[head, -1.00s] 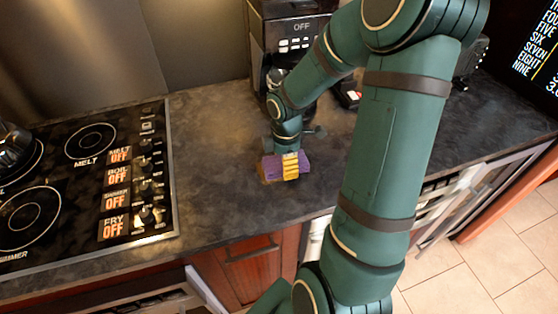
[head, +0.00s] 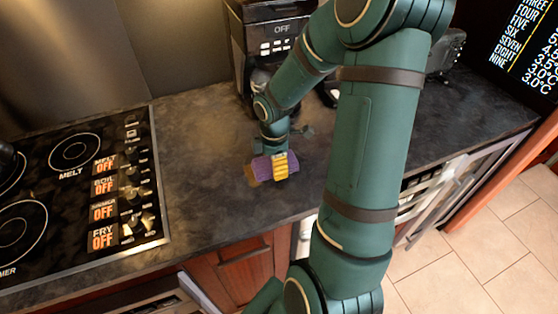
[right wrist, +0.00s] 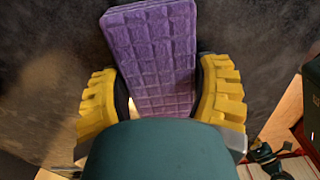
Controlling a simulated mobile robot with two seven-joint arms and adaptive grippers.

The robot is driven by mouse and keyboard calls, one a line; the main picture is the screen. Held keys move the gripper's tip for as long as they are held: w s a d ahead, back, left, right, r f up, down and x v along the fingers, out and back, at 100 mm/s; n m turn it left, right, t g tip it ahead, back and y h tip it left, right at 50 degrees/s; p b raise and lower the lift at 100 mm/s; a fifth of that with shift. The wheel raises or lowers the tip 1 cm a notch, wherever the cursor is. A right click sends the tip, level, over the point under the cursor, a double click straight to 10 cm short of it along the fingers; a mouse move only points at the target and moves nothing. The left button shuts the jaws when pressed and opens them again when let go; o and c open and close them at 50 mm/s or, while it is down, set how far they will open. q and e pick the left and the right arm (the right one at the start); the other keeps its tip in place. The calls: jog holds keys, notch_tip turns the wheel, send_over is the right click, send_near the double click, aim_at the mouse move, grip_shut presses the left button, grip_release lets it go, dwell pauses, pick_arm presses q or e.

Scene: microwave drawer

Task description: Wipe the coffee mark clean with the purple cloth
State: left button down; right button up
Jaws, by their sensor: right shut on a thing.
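The purple cloth (head: 261,168) is at the dark countertop, in front of the coffee machine. My right gripper (head: 280,166), with yellow fingers, is shut on the cloth and points down at the counter. In the right wrist view the folded, quilted cloth (right wrist: 151,50) stands between the two yellow fingers (right wrist: 160,92). A small brown patch (head: 250,176), likely the coffee mark, shows at the left edge of the cloth. The cloth and gripper may hide more of it. Whether the cloth presses on the counter is hard to tell. My left gripper is not in view.
The black coffee machine (head: 275,45) stands behind the gripper. A stovetop (head: 85,190) with knobs lies at the left. The counter (head: 205,190) between stove and cloth is clear. Its front edge runs above wooden cabinets (head: 240,268). My right arm covers much of the right side.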

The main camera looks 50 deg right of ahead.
aim_at(245, 177)
jog(key=shift+w+a+b, duration=0.2)
jog(key=shift+w+a, duration=0.35)
jog(key=shift+a, duration=0.45)
jog(key=shift+w+a+b, duration=0.25)
jog(key=shift+w+a, duration=0.25)
jog(key=shift+a, duration=0.45)
jog(key=shift+w+a+b, duration=0.2)
jog(key=shift+w+a, duration=0.35)
jog(key=shift+a, duration=0.45)
jog(key=shift+w+a, duration=0.3)
jog(key=shift+a, duration=0.2)
jog(key=shift+w+a, duration=0.25)
jog(key=shift+a, duration=0.2)
jog(key=shift+d, duration=0.1)
